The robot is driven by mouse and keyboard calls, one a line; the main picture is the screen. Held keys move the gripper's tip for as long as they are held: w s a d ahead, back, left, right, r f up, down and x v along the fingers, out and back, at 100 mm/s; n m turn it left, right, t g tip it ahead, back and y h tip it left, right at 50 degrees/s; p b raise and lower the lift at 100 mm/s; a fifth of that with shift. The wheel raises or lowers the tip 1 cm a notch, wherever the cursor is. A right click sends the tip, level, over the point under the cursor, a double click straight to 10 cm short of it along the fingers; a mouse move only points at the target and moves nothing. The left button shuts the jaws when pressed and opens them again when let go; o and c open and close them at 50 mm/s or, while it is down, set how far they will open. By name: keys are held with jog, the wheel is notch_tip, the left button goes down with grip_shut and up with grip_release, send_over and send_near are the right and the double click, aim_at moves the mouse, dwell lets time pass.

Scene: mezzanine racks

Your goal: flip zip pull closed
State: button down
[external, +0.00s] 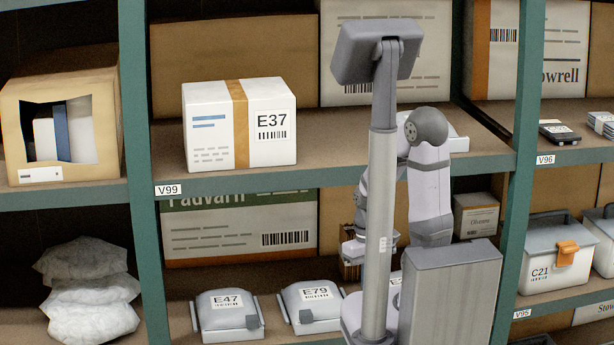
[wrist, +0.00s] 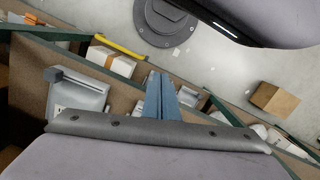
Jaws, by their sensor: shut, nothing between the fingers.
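I cannot make out a zip pull for certain in either view. Two grey-lidded cases, E47 (external: 228,318) and E79 (external: 312,294), sit on the lower shelf, each with a small grey tab at its front. A third label shows to their right, mostly hidden behind my arm. In the wrist view, my gripper (wrist: 161,92) points away from the camera with its blue-grey fingers together and empty. A grey case (wrist: 82,95) lies left of the fingers, apart from them. In the external view, my wrist hangs before the lower shelf, partly behind a grey post.
A white E37 box (external: 240,135) stands on the shelf above. White bags (external: 88,290) are at lower left. A C21 bin (external: 550,275) with an orange latch is at right. Green uprights (external: 145,180) divide the bays. A cardboard box (wrist: 273,101) shows in the wrist view.

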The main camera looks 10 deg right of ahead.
jog(key=s+a+f+n+t+h+b, duration=0.1)
jog(key=a+f+n+b, duration=0.5)
jog(key=a, duration=0.5)
jog(key=s+a+f+n+t+h+b, duration=0.15)
jog(key=a+f+n, duration=0.25)
jog(key=a+f, duration=0.65)
jog(key=w+a+r+m+t, duration=0.2)
jog(key=w+a+r+m, duration=0.3)
jog(key=w+a+r, duration=0.35)
jog(key=w+d+r+m+t+h, duration=0.1)
jog(key=w+d+r+m+h, duration=0.2)
jog(key=m, duration=0.7)
jog(key=shift+d+r, duration=0.3)
jog(key=shift+r, duration=0.5)
